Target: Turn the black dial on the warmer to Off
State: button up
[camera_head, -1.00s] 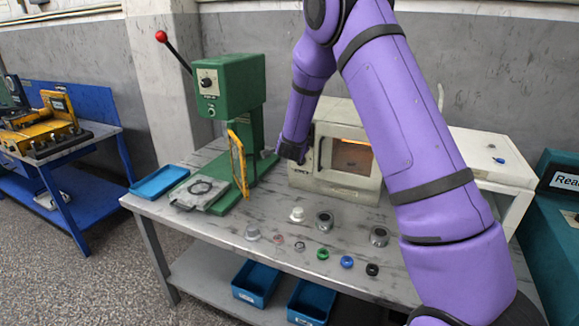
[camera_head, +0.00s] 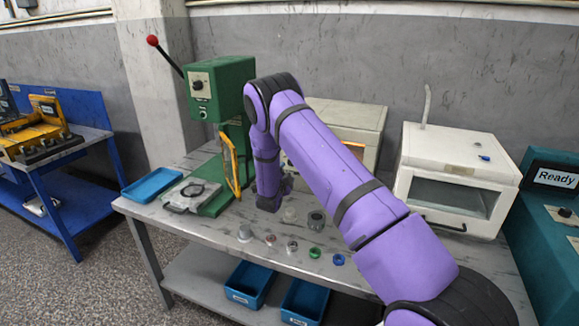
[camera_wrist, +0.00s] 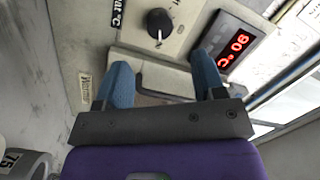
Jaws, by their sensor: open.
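The beige warmer (camera_head: 345,115) stands at the back of the table, its front mostly hidden by my arm in the head view. The wrist view shows its panel with the black dial (camera_wrist: 159,20), whose white mark points toward the bottom of the picture. A red lit display (camera_wrist: 233,48) beside the dial seems to read 90 °C, upside down. My gripper (camera_wrist: 165,78) is open and empty; its two blue fingers are spread below the dial in the wrist picture, apart from it. In the head view its fingers are hidden behind the arm.
A green press (camera_head: 222,85) stands left of my wrist, with a yellow-framed guard (camera_head: 229,165) close by. A white box with a window (camera_head: 455,170) stands right of the warmer. Small parts, including a green ring (camera_head: 315,253), lie along the table front.

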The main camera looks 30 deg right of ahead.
jog(key=x, duration=0.7)
jog(key=shift+w+d, duration=0.15)
jog(key=shift+d, duration=0.15)
jog(key=c, duration=0.9)
